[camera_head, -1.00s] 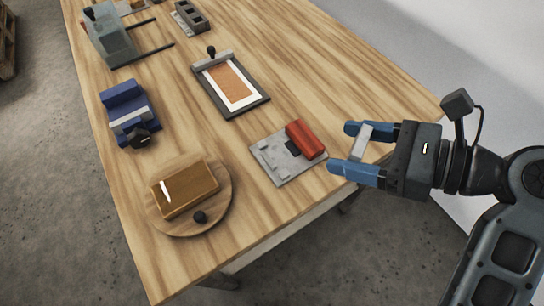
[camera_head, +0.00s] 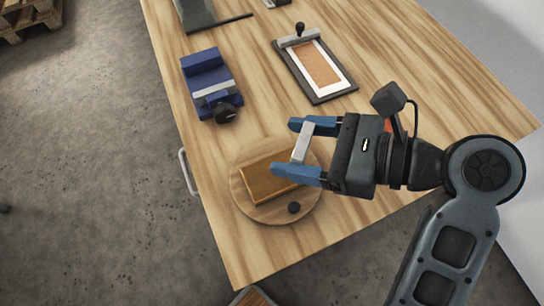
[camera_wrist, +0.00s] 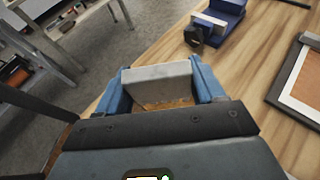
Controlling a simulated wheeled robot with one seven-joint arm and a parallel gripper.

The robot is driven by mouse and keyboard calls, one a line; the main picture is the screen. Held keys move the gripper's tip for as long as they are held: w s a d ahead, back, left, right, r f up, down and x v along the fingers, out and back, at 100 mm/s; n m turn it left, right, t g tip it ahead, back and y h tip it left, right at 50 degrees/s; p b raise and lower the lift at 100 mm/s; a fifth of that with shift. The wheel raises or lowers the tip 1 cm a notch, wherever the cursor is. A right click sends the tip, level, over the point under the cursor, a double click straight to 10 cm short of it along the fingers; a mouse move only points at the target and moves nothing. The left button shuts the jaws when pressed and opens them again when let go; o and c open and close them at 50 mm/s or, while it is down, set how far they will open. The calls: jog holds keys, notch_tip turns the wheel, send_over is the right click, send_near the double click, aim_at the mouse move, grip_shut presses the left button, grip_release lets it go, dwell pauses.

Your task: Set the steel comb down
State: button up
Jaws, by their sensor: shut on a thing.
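The steel comb (camera_head: 301,143) is a light grey bar held crosswise between the blue fingers of my gripper (camera_head: 288,148). It also shows in the wrist view (camera_wrist: 157,76), spanning the gap between both fingers. My gripper is shut on it, over or beside the far right part of a round wooden board (camera_head: 240,157). A brown-gold block (camera_head: 262,183) lies on that board, its right end partly hidden by the lower finger. The exact height of the comb above the table cannot be told.
A dark knob (camera_head: 294,208) is on the board's front edge. A blue vise-like device (camera_head: 203,68) stands behind it on the wooden table (camera_head: 420,70). A framed printing screen (camera_head: 318,68) lies farther right. Something red is mostly hidden behind my gripper. Bare wood lies between them.

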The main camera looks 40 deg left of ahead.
jog(key=s+a+f, duration=0.2)
jog(key=shift+s+a+f, duration=0.15)
jog(key=shift+s+a, duration=0.05)
jog(key=shift+a, duration=0.15)
jog(key=shift+f, duration=1.95)
jog(key=o, duration=1.1)
jog(key=shift+f, duration=0.1)
jog(key=shift+o, duration=0.2)
jog(key=v, duration=1.2)
